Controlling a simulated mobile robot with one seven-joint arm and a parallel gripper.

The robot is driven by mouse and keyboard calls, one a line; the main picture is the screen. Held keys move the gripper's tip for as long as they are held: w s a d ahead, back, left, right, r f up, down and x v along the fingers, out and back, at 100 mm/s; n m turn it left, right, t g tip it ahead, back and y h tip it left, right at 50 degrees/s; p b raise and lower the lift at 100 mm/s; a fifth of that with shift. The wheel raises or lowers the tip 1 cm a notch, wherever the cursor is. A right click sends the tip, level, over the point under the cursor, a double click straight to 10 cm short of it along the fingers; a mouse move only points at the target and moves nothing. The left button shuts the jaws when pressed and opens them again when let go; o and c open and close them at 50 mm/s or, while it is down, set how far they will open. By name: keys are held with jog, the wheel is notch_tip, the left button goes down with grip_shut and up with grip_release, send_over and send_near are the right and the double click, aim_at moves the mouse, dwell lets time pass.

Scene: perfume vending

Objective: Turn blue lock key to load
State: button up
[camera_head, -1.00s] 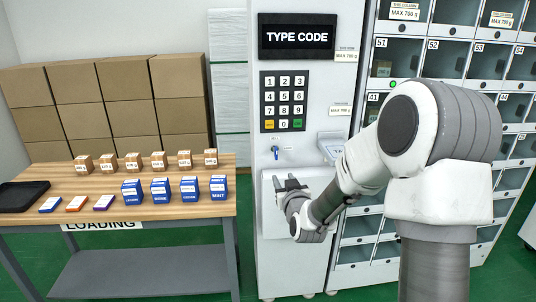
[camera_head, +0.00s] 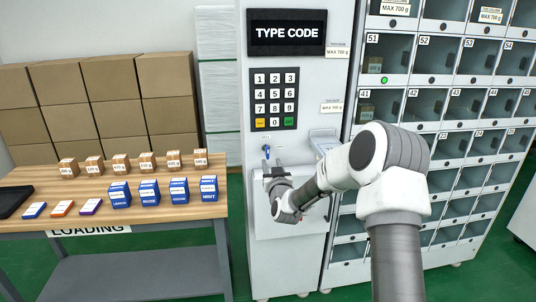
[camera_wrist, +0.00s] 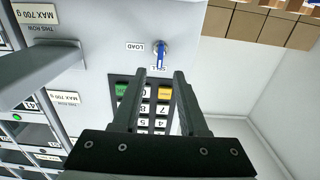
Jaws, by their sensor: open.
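The blue lock key (camera_head: 267,151) sits in its lock on the white front of the vending machine, below the keypad (camera_head: 275,99). In the wrist view the blue key (camera_wrist: 160,52) stands in a round lock, in line with a printed label that seems to read SELL. A LOAD label (camera_wrist: 135,47) is beside the lock. My gripper (camera_head: 273,170) is open and empty, just below the key in the head view. In the wrist view my gripper (camera_wrist: 156,80) has its two fingers apart, with the key beyond the tips and not between them.
A wooden loading table (camera_head: 150,200) at left holds small brown boxes, blue boxes, flat packs and a black tray. Glass-fronted compartments (camera_head: 440,60) fill the right side.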

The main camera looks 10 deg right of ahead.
aim_at(268, 153)
jog(key=shift+w, duration=4)
grip_shut()
